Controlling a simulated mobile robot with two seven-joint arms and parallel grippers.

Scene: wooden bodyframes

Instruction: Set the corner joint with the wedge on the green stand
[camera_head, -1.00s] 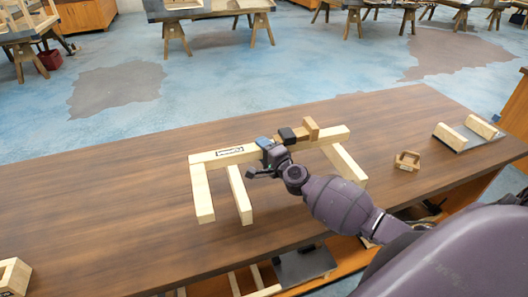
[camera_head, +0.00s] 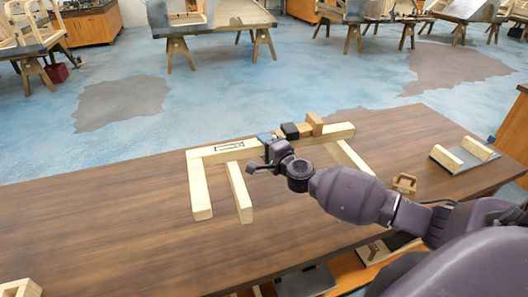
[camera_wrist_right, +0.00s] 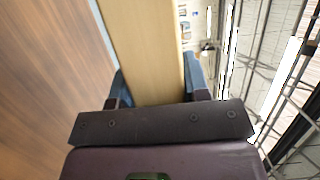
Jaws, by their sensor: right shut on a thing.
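A pale wooden frame (camera_head: 196,192) has a long top beam with a dark label and legs pointing toward me. My right gripper (camera_head: 278,135) is shut on this top beam near its middle. In the right wrist view, the gripper's blue-padded fingers (camera_wrist_right: 155,88) lie on either side of the pale beam (camera_wrist_right: 143,40). A darker wooden block (camera_head: 315,122) stands up from the beam, right of the fingers. Part of the right leg is hidden by my arm. My left gripper is out of view. I see no green stand, and I cannot tell which piece is the wedge.
The brown table (camera_head: 110,232) is bare left of the frame. A small notched wooden block (camera_head: 404,183) lies right of the frame. A grey plate with two wooden bars (camera_head: 459,156) is at the far right. A pale wooden piece (camera_head: 20,288) sits at the lower left.

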